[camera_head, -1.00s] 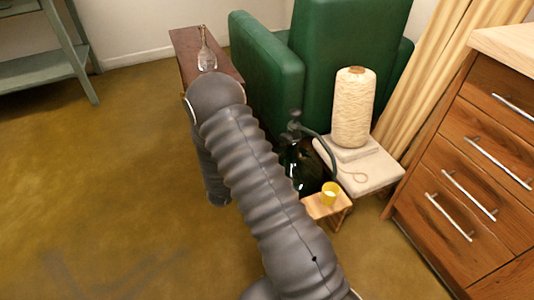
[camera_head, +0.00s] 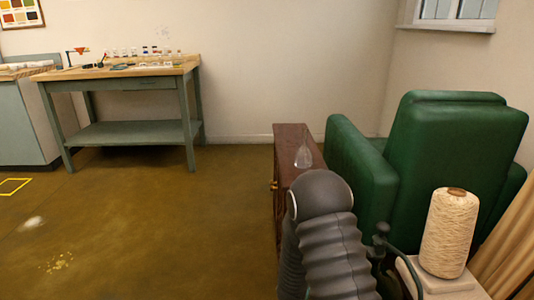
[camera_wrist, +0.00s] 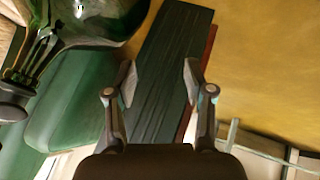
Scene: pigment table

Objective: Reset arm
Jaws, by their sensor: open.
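My gripper (camera_wrist: 160,82) shows in the wrist view with its two fingers apart and nothing between them. In the head view my grey ribbed arm rises from the bottom, right of the middle, and bends over in front of the brown cabinet. The gripper itself is hidden there.
In the head view the green armchair (camera_head: 440,165) and a cream thread cone (camera_head: 449,232) stand right of my arm. A clear glass drop-shaped vessel (camera_head: 303,157) stands on the brown cabinet (camera_head: 288,142). A workbench (camera_head: 125,72) is far left. Open floor (camera_head: 170,235) lies left.

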